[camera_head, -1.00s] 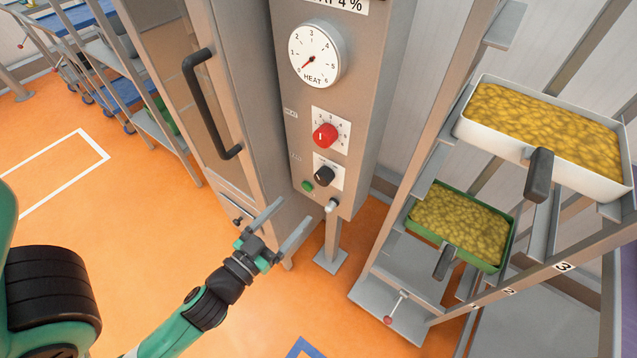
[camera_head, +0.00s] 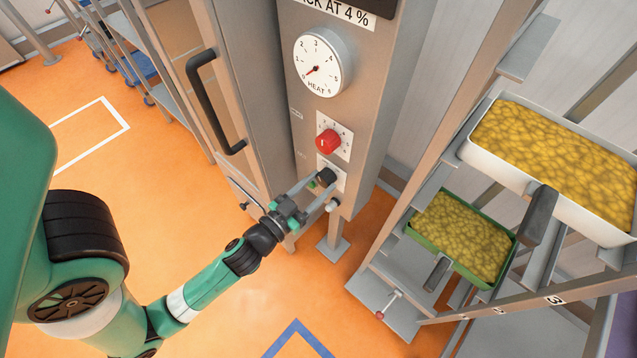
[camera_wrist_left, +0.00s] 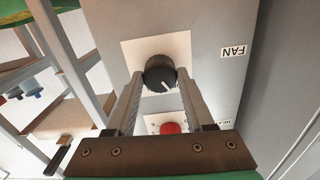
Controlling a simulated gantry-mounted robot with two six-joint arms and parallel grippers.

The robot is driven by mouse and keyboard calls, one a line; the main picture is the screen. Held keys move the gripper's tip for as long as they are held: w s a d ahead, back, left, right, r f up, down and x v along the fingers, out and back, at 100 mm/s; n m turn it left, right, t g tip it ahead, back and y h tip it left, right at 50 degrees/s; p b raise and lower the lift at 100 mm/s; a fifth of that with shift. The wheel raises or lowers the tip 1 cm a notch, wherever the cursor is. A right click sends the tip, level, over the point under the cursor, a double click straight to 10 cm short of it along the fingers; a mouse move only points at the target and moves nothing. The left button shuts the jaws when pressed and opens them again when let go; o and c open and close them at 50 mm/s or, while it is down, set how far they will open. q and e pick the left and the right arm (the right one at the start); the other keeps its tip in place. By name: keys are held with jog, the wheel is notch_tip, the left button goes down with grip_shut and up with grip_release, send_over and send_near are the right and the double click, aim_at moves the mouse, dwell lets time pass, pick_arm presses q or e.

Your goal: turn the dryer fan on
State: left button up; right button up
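The dryer's control panel (camera_head: 348,112) stands in the middle of the head view. Its black fan knob (camera_head: 326,176) sits on a white plate below the red heat knob (camera_head: 328,141). In the left wrist view the black knob (camera_wrist_left: 160,73) shows beside the FAN label (camera_wrist_left: 234,52), its white pointer line visible. My left gripper (camera_head: 318,190) is open at the panel, with its fingers on either side of the black knob. Whether the fingers touch it cannot be told. My right gripper is not in view.
The dryer door's black handle (camera_head: 212,105) is to the left. A rack with a white tray (camera_head: 480,160) and a green tray (camera_head: 412,232) stands to the right.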

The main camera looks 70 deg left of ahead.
pick_arm(q)
grip_shut()
jog(key=shift+m, duration=0.3)
jog(key=m, duration=0.5)
jog(key=shift+p, duration=0.3)
jog(key=m, duration=0.6)
jog(key=shift+p, duration=0.35)
jog(key=shift+m, duration=0.3)
jog(key=o, duration=0.5)
grip_release()
jog(key=shift+o, duration=0.2)
